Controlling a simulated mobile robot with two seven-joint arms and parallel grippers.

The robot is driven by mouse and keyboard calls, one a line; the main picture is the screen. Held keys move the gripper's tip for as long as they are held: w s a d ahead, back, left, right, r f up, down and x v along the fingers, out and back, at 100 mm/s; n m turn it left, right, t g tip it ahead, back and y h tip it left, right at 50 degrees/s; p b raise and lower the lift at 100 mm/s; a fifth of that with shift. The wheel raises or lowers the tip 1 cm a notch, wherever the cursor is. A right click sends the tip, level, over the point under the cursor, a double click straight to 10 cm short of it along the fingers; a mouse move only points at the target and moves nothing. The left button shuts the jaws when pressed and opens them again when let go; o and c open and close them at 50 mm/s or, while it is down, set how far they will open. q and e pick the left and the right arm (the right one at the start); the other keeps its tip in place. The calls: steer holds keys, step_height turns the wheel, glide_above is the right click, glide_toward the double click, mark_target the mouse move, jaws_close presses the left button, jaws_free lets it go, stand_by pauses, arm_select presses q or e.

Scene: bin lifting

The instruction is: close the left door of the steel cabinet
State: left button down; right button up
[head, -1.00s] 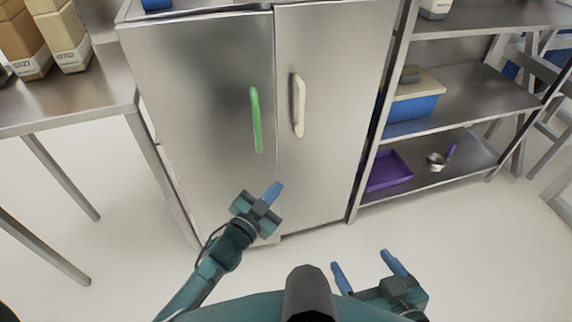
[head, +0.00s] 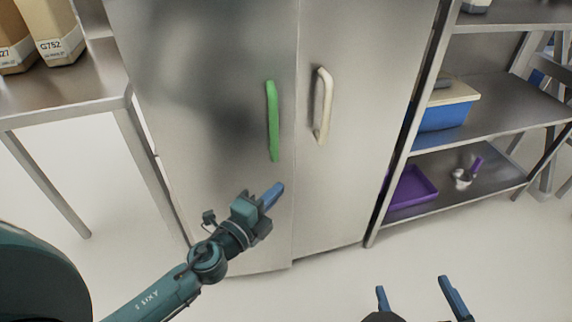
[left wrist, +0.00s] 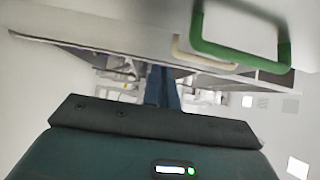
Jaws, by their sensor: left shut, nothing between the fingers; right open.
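The steel cabinet's left door (head: 215,130) carries a green vertical handle (head: 272,120), which also shows in the left wrist view (left wrist: 240,52). The right door (head: 345,180) has a cream handle (head: 323,105). The left door's lower edge sits slightly lower in the picture than the right door's, and I cannot tell whether a small gap stays at the seam. My left gripper (head: 273,195) is shut and empty, in front of the left door below the green handle, near its free edge. Contact is unclear. My right gripper (head: 418,289) is open and empty above the floor.
A steel table (head: 70,98) with cardboard cartons (head: 55,32) stands left of the cabinet. A steel shelf rack (head: 500,105) on the right holds a blue bin (head: 445,116), a purple tray (head: 410,189) and a small metal scoop (head: 462,178). The floor in front is clear.

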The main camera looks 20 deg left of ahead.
mark_target(285, 167)
arm_select(q)
steer(key=w, duration=0.8)
steer(key=shift+w+a, duration=0.15)
steer(key=shift+w, duration=0.2)
